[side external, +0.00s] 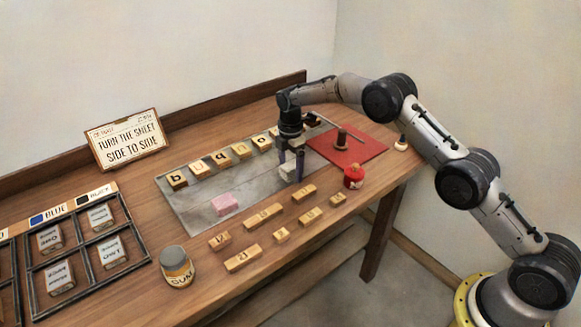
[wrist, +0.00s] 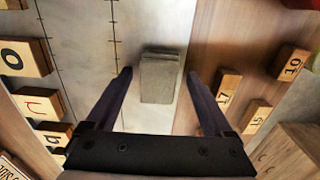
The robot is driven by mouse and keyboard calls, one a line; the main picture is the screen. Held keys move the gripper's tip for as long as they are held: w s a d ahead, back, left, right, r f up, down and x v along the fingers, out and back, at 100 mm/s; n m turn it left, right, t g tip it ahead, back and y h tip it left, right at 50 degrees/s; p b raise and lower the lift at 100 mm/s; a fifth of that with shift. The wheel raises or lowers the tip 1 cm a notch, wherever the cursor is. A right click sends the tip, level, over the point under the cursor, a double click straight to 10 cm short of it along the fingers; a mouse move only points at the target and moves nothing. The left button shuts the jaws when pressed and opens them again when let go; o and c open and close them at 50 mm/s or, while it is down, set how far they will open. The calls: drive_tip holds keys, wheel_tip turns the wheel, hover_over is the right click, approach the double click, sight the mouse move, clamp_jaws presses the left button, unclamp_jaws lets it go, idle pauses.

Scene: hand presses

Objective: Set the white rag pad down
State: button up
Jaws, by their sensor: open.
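The white rag pad (side external: 287,173) is a small pale block on the right part of the grey slab (side external: 186,205), near the slab's front edge. In the wrist view the pad (wrist: 159,78) looks grey and lies between and just beyond my two fingertips. My gripper (side external: 290,165) is over the pad, pointing down, with its fingers apart on either side. It also shows in the wrist view (wrist: 160,75), where gaps show between the pad and both fingers. Whether the pad touches the slab underneath is hard to tell.
A pink pad (side external: 225,204) lies on the slab. Letter blocks (side external: 201,169) line its back edge. Numbered wooden blocks (side external: 263,216) lie in front. A red mat (side external: 362,149) with a brown-handled tool, a red pot (side external: 353,178) and a jar (side external: 177,267) stand nearby.

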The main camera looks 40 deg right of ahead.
wheel_tip(320, 180, up, 12)
drive_tip(key=r, duration=0.1)
wheel_tip(320, 180, up, 11)
drive_tip(key=m+t, duration=0.1)
drive_tip(key=m, duration=0.2)
hover_over(288, 166)
drive_tip(key=s, duration=0.6)
drive_tip(key=s+d+r+m+t, duration=0.2)
drive_tip(key=s+r+m, duration=0.45)
drive_tip(key=s, duration=0.65)
drive_tip(key=s+f+m+t, duration=0.1)
drive_tip(key=s+m, duration=0.3)
drive_tip(key=s, duration=0.8)
drive_tip(key=s+f+m+t, duration=0.1)
drive_tip(key=s+f+m, duration=0.2)
drive_tip(key=s, duration=1)
drive_tip(key=shift+s+d+f+m+t, duration=0.2)
drive_tip(key=shift+d+m+t, duration=0.15)
drive_tip(key=shift+m, duration=0.2)
drive_tip(key=shift+o, duration=1)
drive_tip(key=shift+s+f, duration=0.2)
drive_tip(key=shift+f, duration=0.1)
drive_tip(key=shift+m, duration=0.3)
